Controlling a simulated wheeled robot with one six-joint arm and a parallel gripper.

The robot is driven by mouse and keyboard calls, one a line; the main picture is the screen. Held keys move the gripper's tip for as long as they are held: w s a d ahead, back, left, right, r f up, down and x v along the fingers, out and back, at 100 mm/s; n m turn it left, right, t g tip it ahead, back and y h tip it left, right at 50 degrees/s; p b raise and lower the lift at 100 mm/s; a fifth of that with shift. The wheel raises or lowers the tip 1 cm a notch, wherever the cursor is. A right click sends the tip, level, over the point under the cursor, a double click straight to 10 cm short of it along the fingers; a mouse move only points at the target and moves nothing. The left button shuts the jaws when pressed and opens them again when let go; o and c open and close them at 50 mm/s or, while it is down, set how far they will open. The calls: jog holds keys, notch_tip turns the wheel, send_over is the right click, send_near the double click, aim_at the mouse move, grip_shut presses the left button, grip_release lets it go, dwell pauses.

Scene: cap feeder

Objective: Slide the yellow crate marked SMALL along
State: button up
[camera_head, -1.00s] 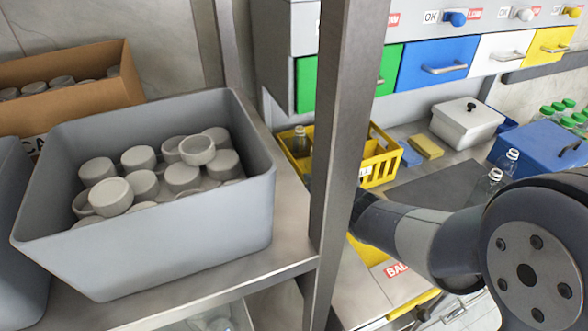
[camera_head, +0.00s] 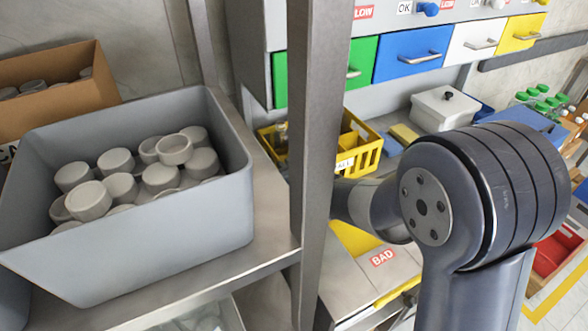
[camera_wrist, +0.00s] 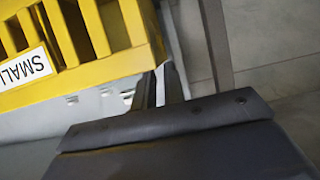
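The yellow crate (camera_head: 371,158) stands on the bench behind the shelf post in the head view, which hides part of it. A glass bottle stands at its left end. Its slatted wall and white SMALL label (camera_wrist: 24,68) fill the upper left of the wrist view. My gripper (camera_wrist: 160,84) shows there as two dark fingers close together, with nothing seen between them. The fingertips are beside the crate's lower right corner; I cannot tell whether they touch it. In the head view my arm hides the gripper.
A grey bin (camera_head: 125,245) of pale caps stands on the near shelf, left of the metal post (camera_head: 318,120). A white lidded box (camera_head: 440,108) and a yellow sponge (camera_head: 403,134) are right of the crate. Coloured drawers (camera_head: 412,54) hang above. A BAD label (camera_head: 383,257) is in front.

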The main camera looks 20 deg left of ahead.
jog(key=shift+x, duration=2.3)
grip_shut()
jog(key=shift+s+d, duration=0.1)
